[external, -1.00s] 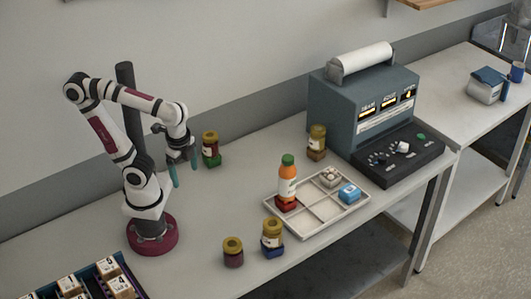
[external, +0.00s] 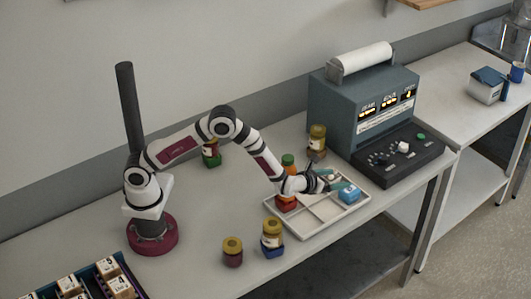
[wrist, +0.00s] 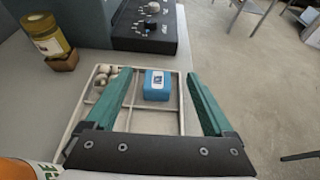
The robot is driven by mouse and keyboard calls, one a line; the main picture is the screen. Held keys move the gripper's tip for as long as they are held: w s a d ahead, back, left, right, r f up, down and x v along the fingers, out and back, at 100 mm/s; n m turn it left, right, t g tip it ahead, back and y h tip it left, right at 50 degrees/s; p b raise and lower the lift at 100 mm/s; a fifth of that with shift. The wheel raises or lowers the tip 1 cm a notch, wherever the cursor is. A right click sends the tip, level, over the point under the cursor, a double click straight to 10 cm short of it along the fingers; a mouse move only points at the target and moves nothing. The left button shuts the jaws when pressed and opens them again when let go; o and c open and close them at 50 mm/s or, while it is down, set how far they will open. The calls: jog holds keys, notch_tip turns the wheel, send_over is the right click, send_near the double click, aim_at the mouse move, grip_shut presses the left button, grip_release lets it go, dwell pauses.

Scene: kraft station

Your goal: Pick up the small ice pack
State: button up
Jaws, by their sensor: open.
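The small ice pack (external: 349,193) is a blue block with a white label, lying in the right-hand compartment of the divided tray (external: 307,236). In the wrist view the ice pack (wrist: 158,85) shows ahead, between my two green fingers. My gripper (external: 330,180) is open and empty, low over the tray and just left of the ice pack. In the wrist view my gripper (wrist: 160,85) has its fingers spread wider than the ice pack. No contact with it shows.
A bottle (external: 288,163) with a green cap stands in the tray, partly behind my arm. Pale round items (wrist: 106,75) lie in the compartment left of the ice pack. Jars (external: 272,238) stand in front, and another jar (external: 317,142) behind. A machine (external: 365,100) stands behind the tray.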

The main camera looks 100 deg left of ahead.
send_near(344, 195)
jog(key=x, duration=0.4)
jog(key=shift+a+f, duration=0.1)
jog(key=x, duration=0.5)
jog(key=shift+f, duration=0.1)
jog(key=c, duration=1.3)
jog(key=shift+o, duration=0.2)
